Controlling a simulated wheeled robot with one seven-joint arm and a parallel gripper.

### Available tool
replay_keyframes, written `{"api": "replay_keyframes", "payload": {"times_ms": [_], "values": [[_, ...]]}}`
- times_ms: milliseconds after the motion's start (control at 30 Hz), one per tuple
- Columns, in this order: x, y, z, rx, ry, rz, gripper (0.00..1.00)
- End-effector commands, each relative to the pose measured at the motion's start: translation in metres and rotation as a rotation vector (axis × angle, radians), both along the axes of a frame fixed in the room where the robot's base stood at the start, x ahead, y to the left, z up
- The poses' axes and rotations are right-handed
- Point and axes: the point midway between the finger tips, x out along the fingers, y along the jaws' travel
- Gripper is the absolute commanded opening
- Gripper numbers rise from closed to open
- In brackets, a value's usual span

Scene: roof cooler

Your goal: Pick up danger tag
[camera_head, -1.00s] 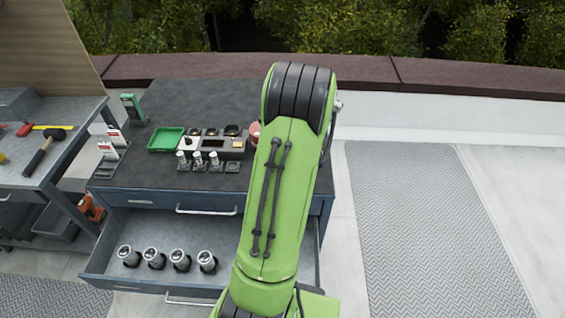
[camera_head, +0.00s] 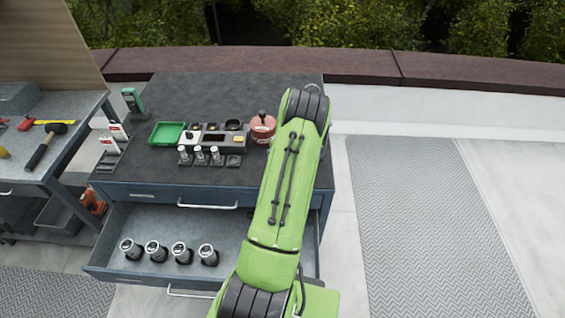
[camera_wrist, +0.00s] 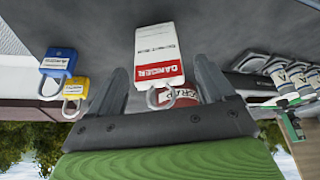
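The danger tag (camera_wrist: 159,45) is white with a red DANGER band and a grey loop at one end. In the wrist view, which is upside down, it shows over the dark grey worktop. My gripper (camera_wrist: 161,64) is open, with one finger on each side of the tag in the picture. I see no finger touching it, and the depth between them is hard to tell. In the head view my arm hides the gripper, and I cannot make out this tag there.
A red pot (camera_head: 262,128), a green tray (camera_head: 167,134) and small stamped parts (camera_head: 200,156) stand on the worktop (camera_head: 240,95). Blue (camera_wrist: 58,62) and yellow (camera_wrist: 74,88) padlocks lie near the tag. The open drawer (camera_head: 150,215) holds several cylinders.

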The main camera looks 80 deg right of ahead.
Motion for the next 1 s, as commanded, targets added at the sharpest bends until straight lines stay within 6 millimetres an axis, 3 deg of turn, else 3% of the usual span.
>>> {"api": "replay_keyframes", "payload": {"times_ms": [33, 367, 733, 1000], "values": [[0.000, 0.000, 0.000, 0.000, 0.000, 0.000, 0.74], [0.000, 0.000, 0.000, 0.001, 0.001, 0.000, 0.24], [0.000, -0.001, 0.008, -0.003, 0.001, 0.000, 0.23], [0.000, -0.001, 0.072, -0.006, 0.000, 0.001, 0.23]]}}
